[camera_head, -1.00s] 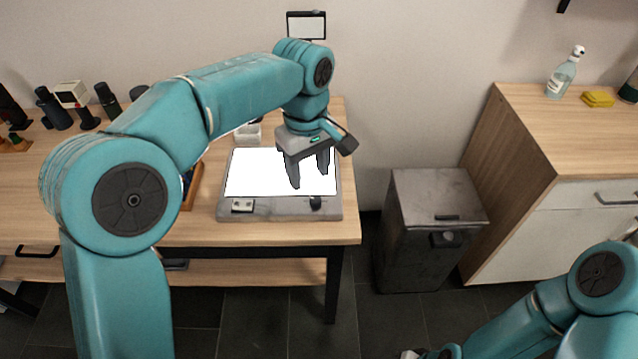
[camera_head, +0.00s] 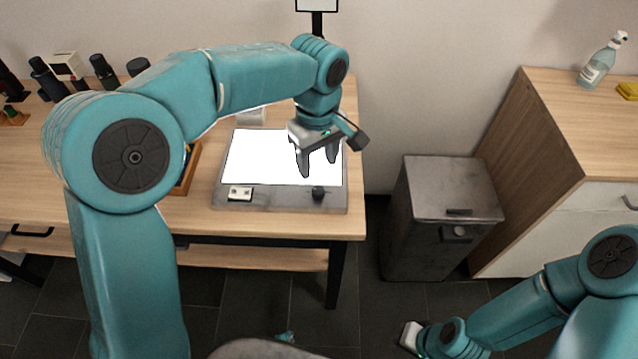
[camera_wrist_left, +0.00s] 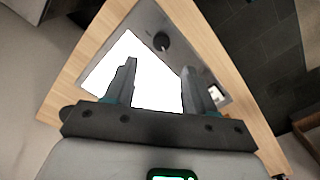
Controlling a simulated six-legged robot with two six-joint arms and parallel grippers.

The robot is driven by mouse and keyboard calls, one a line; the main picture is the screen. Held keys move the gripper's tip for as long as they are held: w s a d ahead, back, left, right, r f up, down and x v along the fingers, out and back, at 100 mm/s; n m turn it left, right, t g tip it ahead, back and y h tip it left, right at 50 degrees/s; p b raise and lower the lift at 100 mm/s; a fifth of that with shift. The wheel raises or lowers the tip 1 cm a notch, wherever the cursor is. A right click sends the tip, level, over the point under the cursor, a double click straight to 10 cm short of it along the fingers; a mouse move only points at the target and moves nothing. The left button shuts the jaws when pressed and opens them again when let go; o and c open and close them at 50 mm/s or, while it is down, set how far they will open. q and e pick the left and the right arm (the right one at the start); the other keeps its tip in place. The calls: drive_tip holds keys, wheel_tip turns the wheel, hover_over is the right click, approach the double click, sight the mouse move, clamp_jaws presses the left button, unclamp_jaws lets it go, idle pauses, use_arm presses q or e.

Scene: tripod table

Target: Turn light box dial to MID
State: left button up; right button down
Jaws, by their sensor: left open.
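The light box (camera_head: 283,198) lies on the wooden table with its white panel lit. Its dark dial (camera_head: 318,193) is on the front edge strip, towards the right. The dial also shows in the left wrist view (camera_wrist_left: 161,41), with a small pale mark; I cannot read its setting. My left gripper (camera_head: 318,170) is open and empty above the lit panel, fingers pointing down, behind the dial. In the left wrist view its two fingers (camera_wrist_left: 158,80) are spread apart, with the dial beyond them. Of my right arm, only links and a pale end part at the bottom right show.
A small white switch plate (camera_head: 240,193) is at the light box's front left. A wooden tray (camera_head: 188,170) stands to its left. A grey bin (camera_head: 440,215) stands right of the table, beside a wooden cabinet (camera_head: 560,130) with a spray bottle (camera_head: 603,62).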

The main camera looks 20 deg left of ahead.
sight(318, 190)
use_arm(q)
wheel_tip(318, 190, down, 8)
drive_tip(key=shift+s+r, duration=0.1)
drive_tip(key=shift+r, duration=0.05)
drive_tip(key=shift+s+d, duration=0.1)
drive_tip(key=shift+s, duration=0.1)
drive_tip(key=shift+w+f, duration=0.15)
drive_tip(key=shift+f, duration=0.1)
clamp_jaws()
